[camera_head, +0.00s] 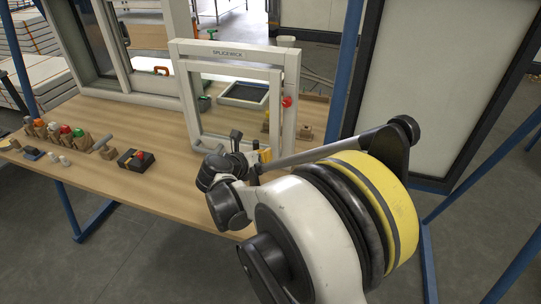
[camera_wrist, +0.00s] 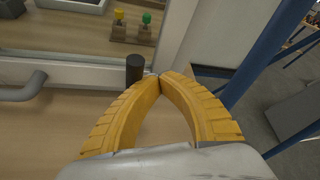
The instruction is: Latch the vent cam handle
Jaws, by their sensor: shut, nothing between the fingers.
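The small white vent frame (camera_head: 188,105) stands upright on the bench, with its inner sash inside it. A dark upright cylinder (camera_wrist: 134,68), which looks like the grip of the cam handle, stands at the sash's lower right. My gripper (camera_wrist: 160,76) has its yellow fingers shut with tips together and nothing between them. The tips are just right of the dark grip; whether they touch it I cannot tell. In the head view my gripper (camera_head: 265,155) is low at the frame's right side, partly hidden by my arm. A grey bent pull handle (camera_wrist: 25,88) shows at left in the wrist view.
A grey tray (camera_head: 243,95) and wooden blocks with yellow and green knobs (camera_wrist: 146,20) lie behind the frame. Several coloured-top pieces stand at the bench's left. A blue post (camera_wrist: 265,55) rises at right.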

